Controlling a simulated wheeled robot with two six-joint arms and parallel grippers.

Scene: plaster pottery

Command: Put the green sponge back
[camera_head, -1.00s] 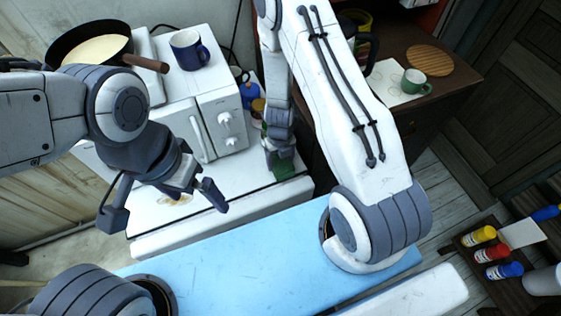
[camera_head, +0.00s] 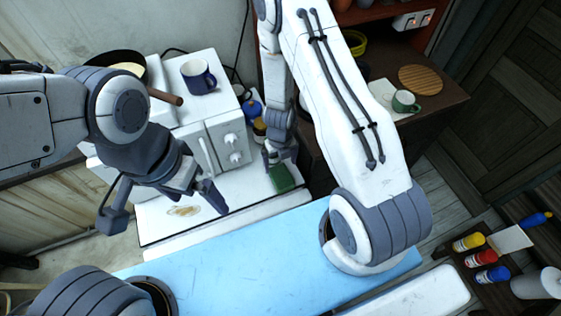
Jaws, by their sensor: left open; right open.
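The green sponge (camera_head: 282,178) lies on the right end of the white surface (camera_head: 240,199) in front of the white oven. My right gripper (camera_head: 279,160) is just behind the sponge, close to its back edge. Its fingers are small and partly hidden, and I cannot tell whether they touch the sponge. My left gripper (camera_head: 165,215) is open and empty above the left part of the white surface.
The white oven (camera_head: 207,125) carries a blue mug (camera_head: 198,77) and a pan (camera_head: 107,68). A brown cabinet (camera_head: 437,96) with a green cup (camera_head: 405,102) stands at the right. Paint bottles (camera_head: 468,242) are at the lower right.

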